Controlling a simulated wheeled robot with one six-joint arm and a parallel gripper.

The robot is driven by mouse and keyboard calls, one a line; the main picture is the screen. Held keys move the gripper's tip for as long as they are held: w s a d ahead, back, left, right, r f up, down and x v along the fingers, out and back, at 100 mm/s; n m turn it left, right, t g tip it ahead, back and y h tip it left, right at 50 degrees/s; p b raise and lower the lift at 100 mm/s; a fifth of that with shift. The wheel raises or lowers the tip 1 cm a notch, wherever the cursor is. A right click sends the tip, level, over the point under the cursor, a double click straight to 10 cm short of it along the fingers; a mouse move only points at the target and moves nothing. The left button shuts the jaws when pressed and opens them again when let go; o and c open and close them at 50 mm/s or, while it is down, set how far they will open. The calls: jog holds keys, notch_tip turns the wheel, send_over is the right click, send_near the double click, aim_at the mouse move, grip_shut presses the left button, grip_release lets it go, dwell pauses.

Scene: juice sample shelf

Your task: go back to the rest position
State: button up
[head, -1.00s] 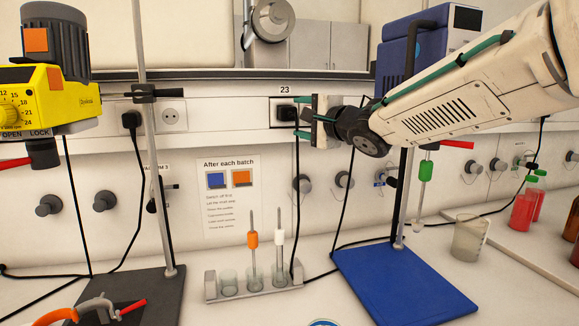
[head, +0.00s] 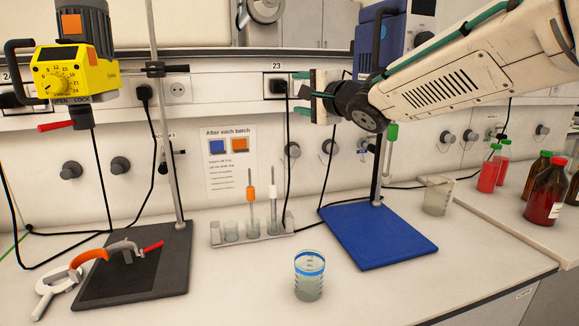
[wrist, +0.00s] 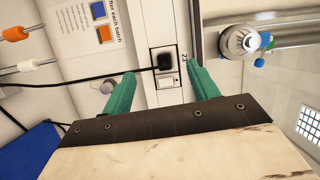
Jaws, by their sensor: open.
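My gripper (head: 300,88) is raised at the upper middle of the head view, in front of the wall near the socket marked 23. Its two green fingers are apart with nothing between them. In the wrist view my gripper (wrist: 164,88) shows the same open fingers, with the black plug (wrist: 164,61) in its socket seen beyond them. The fingers appear clear of the bench; I cannot tell how far they are from the wall.
A blue-banded beaker (head: 309,275) stands at the bench front. A tube rack (head: 252,235) is behind it, between the dark stand base (head: 170,270) and blue stand base (head: 390,240). A yellow stirrer (head: 75,75) hangs left. Red bottles (head: 545,195) stand right.

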jog(key=d+f+n+g+h, duration=0.1)
jog(key=d+f+n+h, duration=0.2)
jog(key=d+f+h, duration=0.4)
jog(key=s+d+f+n+g+h, duration=0.3)
jog(key=s+d+f+g, duration=0.1)
jog(key=s+d+f, duration=0.45)
jog(key=s+d+f+n+g, duration=0.1)
jog(key=s+d+f+g, duration=0.1)
jog(key=s, duration=0.9)
jog(key=s+d+f+n+g, duration=0.1)
jog(key=s+d+f+g, duration=0.2)
jog(key=s, duration=0.8)
jog(key=s+d+f+n+g, duration=0.2)
jog(key=s+d+f+g, duration=0.1)
jog(key=s, duration=0.9)
jog(key=shift+g, duration=0.3)
jog(key=shift+w, duration=0.1)
